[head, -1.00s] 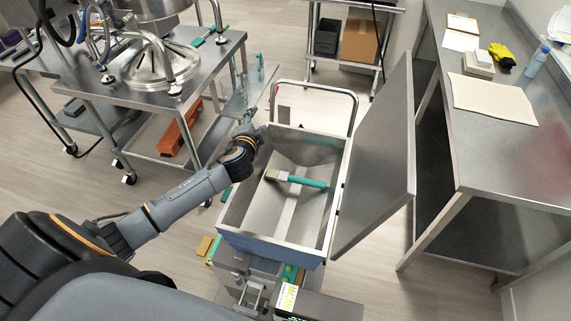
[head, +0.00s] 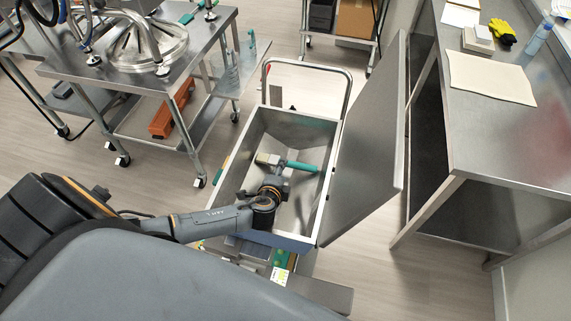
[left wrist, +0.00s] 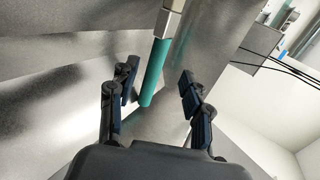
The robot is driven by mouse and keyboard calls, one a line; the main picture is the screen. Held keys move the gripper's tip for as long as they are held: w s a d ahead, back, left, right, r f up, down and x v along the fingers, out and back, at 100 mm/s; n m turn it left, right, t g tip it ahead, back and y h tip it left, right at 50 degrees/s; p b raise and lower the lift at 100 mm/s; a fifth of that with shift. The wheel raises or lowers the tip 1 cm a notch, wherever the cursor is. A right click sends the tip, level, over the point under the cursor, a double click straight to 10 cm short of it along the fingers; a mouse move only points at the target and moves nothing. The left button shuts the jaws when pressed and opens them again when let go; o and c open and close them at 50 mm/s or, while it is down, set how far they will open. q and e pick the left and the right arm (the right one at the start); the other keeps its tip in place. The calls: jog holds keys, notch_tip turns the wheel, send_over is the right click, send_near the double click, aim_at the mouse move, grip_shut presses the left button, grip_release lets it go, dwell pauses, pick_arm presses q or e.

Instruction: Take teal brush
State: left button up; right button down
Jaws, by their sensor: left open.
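The teal brush (head: 301,166) lies inside the open metal bin (head: 328,190), its pale head to the left and its teal handle to the right. My left gripper (head: 277,172) is over the bin, close to the brush. In the left wrist view the teal handle (left wrist: 153,74) shows between the two open fingers of my left gripper (left wrist: 158,86), with the metallic part of the brush at the top. I cannot tell whether a finger touches it. My right gripper is not in view.
The bin's lid (head: 368,145) stands open on the right. A steel table (head: 500,135) is further right. A wheeled cart (head: 125,85) with equipment stands at the upper left.

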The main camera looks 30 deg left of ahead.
aim_at(269, 159)
pick_arm(q)
jog(key=shift+b+x, duration=0.45)
jog(key=shift+x, duration=0.35)
jog(key=b+x, duration=0.2)
jog(key=x, duration=0.1)
jog(key=shift+a+f+b, duration=0.1)
jog(key=shift+f+b, duration=0.2)
jog(key=shift+f, duration=0.05)
jog(key=shift+w+f, duration=0.15)
jog(key=shift+w, duration=0.3)
jog(key=shift+s, duration=0.1)
grip_shut()
